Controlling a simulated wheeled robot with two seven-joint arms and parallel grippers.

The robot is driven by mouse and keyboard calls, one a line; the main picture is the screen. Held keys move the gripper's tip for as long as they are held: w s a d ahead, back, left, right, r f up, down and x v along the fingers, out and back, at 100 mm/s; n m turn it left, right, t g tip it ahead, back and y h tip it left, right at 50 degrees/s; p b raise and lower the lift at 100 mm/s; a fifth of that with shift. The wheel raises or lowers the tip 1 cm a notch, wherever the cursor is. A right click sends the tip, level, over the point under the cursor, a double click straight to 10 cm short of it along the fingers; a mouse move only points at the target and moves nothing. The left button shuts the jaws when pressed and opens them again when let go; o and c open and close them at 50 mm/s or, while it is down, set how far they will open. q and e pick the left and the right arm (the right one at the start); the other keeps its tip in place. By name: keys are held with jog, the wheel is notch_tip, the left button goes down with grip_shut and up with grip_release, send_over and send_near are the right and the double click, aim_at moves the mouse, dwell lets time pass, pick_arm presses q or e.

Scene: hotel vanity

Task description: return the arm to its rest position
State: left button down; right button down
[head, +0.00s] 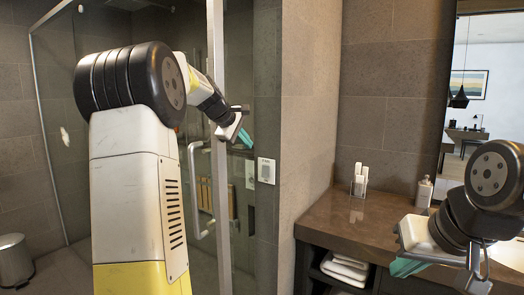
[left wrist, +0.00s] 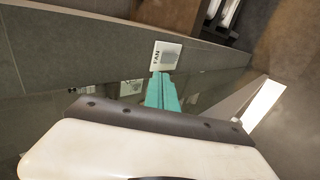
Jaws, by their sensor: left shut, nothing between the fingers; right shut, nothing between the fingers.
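My left arm comes in from the left in the head view and reaches up and across in front of the glass door. My left gripper (head: 245,138) has teal fingers that are shut and empty, close to the edge of the tiled wall. In the left wrist view the shut teal fingers (left wrist: 163,93) point at a white wall plate marked FAN (left wrist: 167,56). I cannot tell whether they touch it. My right gripper (head: 404,268) is shut and empty, low at the front right beside the vanity counter.
The shower's glass door has a metal handle (head: 200,225) just under my left arm. The brown vanity counter (head: 340,212) holds a clear holder with white items (head: 360,180) and a pump bottle (head: 424,192). Folded towels (head: 346,268) lie on the shelf below. A bin (head: 14,262) stands far left.

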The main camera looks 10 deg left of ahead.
pick_arm(q)
jog(key=shift+s+a+r, duration=0.1)
jog(key=shift+s+r, duration=0.05)
jog(key=shift+r, duration=0.05)
jog(key=s+d+f+m+g, duration=0.1)
jog(key=s+d+f+m, duration=0.2)
jog(key=s, duration=0.9)
jog(key=s+d+f+m+g, duration=0.1)
jog(key=s+d+f+m, duration=0.3)
jog(key=s, duration=0.9)
jog(key=s+d+f+m+g+y, duration=0.1)
jog(key=s+d+f+m, duration=0.2)
jog(key=s, duration=1)
notch_tip(320, 180, down, 3)
jog(key=m, duration=0.4)
jog(key=shift+s+d+m, duration=0.2)
jog(key=shift+d+m, duration=0.1)
jog(key=shift+d, duration=0.1)
jog(key=shift+a, duration=0.1)
